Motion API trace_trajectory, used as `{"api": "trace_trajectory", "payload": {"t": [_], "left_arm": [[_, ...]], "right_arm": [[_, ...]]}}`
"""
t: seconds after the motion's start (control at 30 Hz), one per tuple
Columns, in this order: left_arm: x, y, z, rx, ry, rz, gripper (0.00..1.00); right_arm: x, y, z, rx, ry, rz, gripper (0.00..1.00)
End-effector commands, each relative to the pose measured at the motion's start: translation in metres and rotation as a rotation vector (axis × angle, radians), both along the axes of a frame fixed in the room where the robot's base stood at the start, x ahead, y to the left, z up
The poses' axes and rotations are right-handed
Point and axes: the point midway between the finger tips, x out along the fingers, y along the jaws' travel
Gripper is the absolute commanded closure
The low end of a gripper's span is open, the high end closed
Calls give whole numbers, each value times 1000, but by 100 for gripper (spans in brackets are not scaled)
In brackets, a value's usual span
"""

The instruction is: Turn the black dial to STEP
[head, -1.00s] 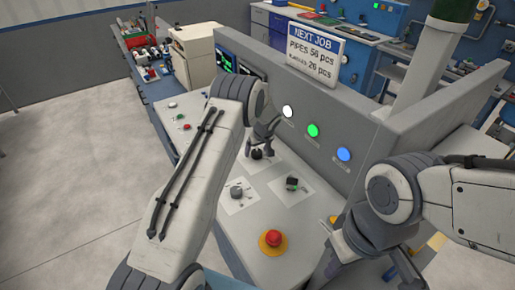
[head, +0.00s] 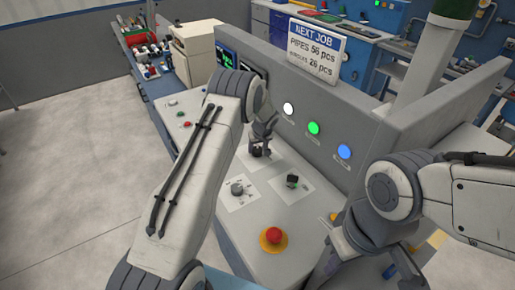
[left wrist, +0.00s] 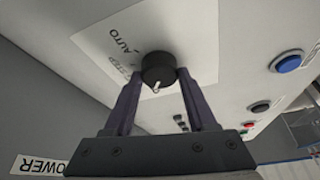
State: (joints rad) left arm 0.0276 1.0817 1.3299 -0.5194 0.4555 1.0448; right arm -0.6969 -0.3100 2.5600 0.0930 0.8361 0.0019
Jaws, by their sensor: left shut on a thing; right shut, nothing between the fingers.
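The black dial (left wrist: 158,68) is on the light panel, with a small pale pointer on its edge facing the bottom of the left wrist view. The word AUTO (left wrist: 121,41) and a fainter label, partly unreadable, are printed on the white plate beside it. My left gripper (left wrist: 158,82) is shut on the dial, one finger on each side. In the head view the dial (head: 260,151) is partly hidden under my left gripper (head: 260,146). My right gripper (head: 402,272) is shut and empty at the lower right, apart from the panel.
A grey knob (head: 237,189) and another black switch (head: 292,180) sit nearer on the panel. A red mushroom button (head: 274,236) stands near the front. Behind the dial rises a grey wall with white (head: 288,108), green (head: 313,128) and blue (head: 344,151) buttons.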

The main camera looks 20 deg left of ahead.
Motion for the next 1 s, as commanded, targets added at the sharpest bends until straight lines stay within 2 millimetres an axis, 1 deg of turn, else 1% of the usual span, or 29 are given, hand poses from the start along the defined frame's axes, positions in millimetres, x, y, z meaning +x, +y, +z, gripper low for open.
{"api": "trace_trajectory", "payload": {"t": [0.17,0.4,0.57,0.67,0.77,0.87,1.0], "left_arm": [[-1,1,2,-1,1,-135,99],[-1,2,4,-3,-2,-337,99],[0,3,2,-4,-4,-463,99],[0,3,0,-3,-5,-544,99],[0,4,-3,-2,-5,-625,99],[0,4,-5,0,-6,-706,99],[1,5,-8,0,-6,-827,99]], "right_arm": [[0,0,5,0,0,0,100],[0,0,19,0,0,-1,100],[0,0,21,0,0,-1,100],[0,0,16,0,0,-1,100],[0,0,5,0,0,-1,100],[0,0,-11,0,0,0,100],[0,0,-40,0,0,1,100]]}}
